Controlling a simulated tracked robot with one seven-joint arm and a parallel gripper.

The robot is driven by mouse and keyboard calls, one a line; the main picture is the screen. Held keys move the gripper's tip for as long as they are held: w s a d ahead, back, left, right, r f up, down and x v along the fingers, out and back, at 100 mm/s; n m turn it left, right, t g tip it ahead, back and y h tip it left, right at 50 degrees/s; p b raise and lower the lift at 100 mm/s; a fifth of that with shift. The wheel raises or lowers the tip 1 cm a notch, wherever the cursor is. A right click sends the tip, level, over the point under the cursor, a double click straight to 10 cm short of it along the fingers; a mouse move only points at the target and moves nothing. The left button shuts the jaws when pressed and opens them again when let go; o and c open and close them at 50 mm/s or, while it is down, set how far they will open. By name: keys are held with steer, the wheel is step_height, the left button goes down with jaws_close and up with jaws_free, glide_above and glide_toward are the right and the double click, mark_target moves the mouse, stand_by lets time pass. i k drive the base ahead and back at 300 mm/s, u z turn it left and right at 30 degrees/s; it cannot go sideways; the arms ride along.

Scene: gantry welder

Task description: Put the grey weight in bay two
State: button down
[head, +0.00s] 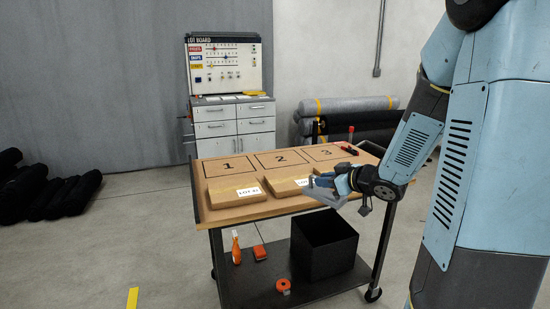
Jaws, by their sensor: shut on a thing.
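My gripper (320,184) is over the front right part of the wooden cart top, near its front edge. It is shut on a light grey piece, which I take to be the grey weight (324,197). The fingers and the weight overlap in the picture, so its full shape is unclear. Bay two (281,159) is the middle outlined rectangle marked 2 at the back of the top. It is bare, and my gripper is in front of it and to the right.
Bays one (228,167) and three (327,152) flank it, both bare. Cardboard packets with labels lie in front, one at left (236,191), one in the middle (288,187) partly by my gripper. A red-handled tool (350,142) is at the back right. A black bin (324,247) stands on the lower shelf.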

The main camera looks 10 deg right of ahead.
mark_target(288, 160)
steer(key=z, duration=0.05)
steer(key=i, duration=1.55)
